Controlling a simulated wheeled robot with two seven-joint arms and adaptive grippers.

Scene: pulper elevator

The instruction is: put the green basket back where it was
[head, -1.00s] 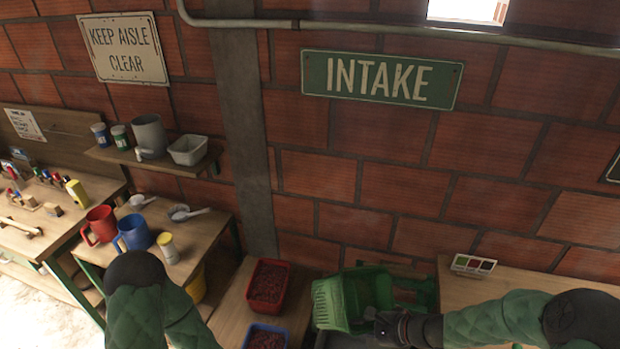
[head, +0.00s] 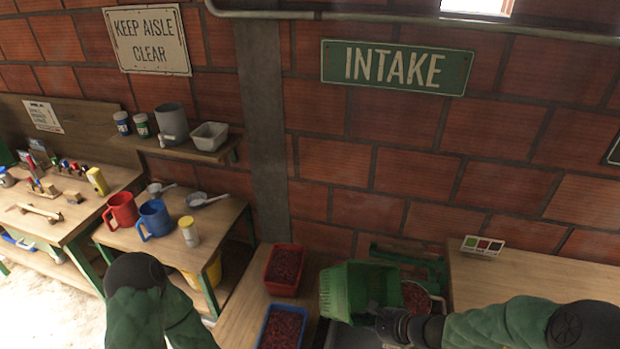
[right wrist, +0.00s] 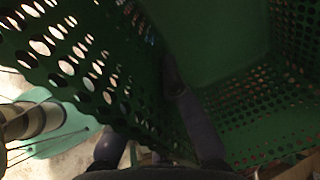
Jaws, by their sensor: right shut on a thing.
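The green basket (head: 345,292) is tilted at the lower middle of the head view, beside the red crate of berries. My right gripper (head: 385,322) is shut on the basket's near right side. In the right wrist view the basket's perforated green wall (right wrist: 80,55) fills much of the picture, with the gripper's fingers (right wrist: 165,135) at it. My left arm comes in at the lower left of the head view, but its gripper is not in view.
A red crate (head: 285,270) and a blue crate (head: 283,328), both with dark red berries, stand left of the basket. A green frame (head: 410,262) and a round container of berries (head: 417,297) are behind it. A wooden table (head: 530,275) is at the right.

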